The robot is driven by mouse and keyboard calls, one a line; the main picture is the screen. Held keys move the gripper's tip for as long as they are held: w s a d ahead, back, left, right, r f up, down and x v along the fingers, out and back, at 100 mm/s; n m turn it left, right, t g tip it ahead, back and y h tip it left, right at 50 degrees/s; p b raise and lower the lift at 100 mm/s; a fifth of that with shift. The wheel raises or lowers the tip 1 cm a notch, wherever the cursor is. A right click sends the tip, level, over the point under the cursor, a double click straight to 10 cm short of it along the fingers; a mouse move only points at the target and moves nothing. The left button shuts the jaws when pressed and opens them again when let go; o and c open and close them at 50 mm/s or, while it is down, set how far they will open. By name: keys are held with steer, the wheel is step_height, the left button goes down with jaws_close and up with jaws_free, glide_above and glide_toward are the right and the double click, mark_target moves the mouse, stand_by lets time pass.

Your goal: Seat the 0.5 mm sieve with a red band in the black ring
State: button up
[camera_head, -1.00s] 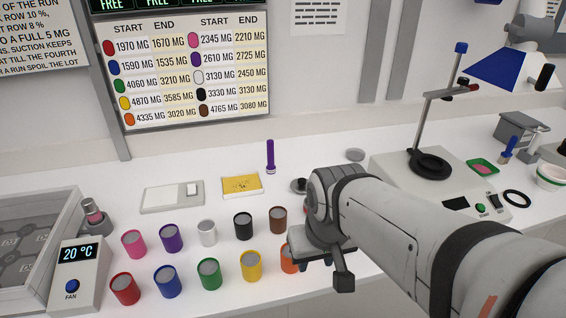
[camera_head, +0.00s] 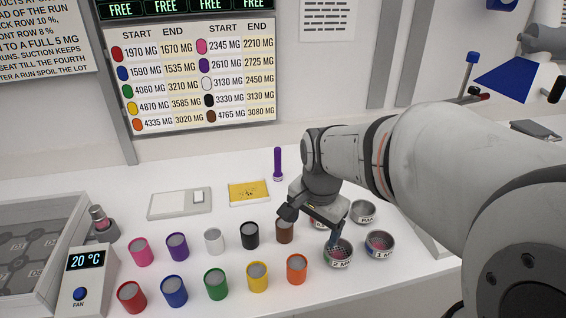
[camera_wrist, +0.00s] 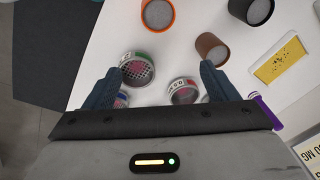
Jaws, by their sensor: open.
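My gripper (camera_head: 312,224) is open and points down over a group of small round sieves right of the jars. In the wrist view, a sieve with what looks like a reddish band (camera_wrist: 183,92) lies between and beyond the open fingers (camera_wrist: 160,78), near the right one, untouched as far as I can tell. In the head view my gripper mostly hides it. A green-banded sieve (camera_wrist: 137,68) sits near the left finger; it also shows in the head view, marked 2 MM (camera_head: 339,257). Another sieve (camera_head: 379,242) is farther right. The black ring is hidden behind my arm.
A metal pan (camera_head: 362,211) stands behind the sieves. The brown jar (camera_head: 285,231) and orange jar (camera_head: 297,269) stand close left of my gripper, with several more jars beyond. A yellow tray (camera_head: 249,193) and purple brush (camera_head: 278,164) are behind. The front right counter is clear.

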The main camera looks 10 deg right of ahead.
steer(key=shift+o, duration=1)
steer(key=w+d+m+g+p, duration=0.1)
steer(key=w+d+m, duration=0.2)
steer(key=w+m, duration=0.4)
steer(key=shift+f+m+p, duration=0.35)
steer(key=shift+f+m, duration=0.05)
steer(key=shift+m, duration=0.6)
steer(key=w+d+f+m, duration=0.1)
steer(key=w+m, duration=0.1)
steer(key=m, duration=0.1)
steer(key=w+d+f+m+p, duration=0.1)
steer(key=w+d+f+m, duration=0.1)
steer(key=w+m, duration=0.1)
steer(key=w+d+f+m, duration=0.1)
steer(key=w+m, duration=0.1)
steer(key=m, duration=0.3)
steer(key=shift+w+d+f+g+p, duration=0.25)
steer(key=shift+d+f+g+p, duration=0.05)
steer(key=shift+f+g+p, duration=0.1)
steer(key=f, duration=0.2)
steer(key=f+p, duration=0.1)
steer(key=f, duration=0.4)
steer(key=shift+d+f+p, duration=0.15)
steer(key=shift+d+p, duration=0.15)
steer(key=shift+d, duration=0.05)
steer(key=c, duration=1.1)
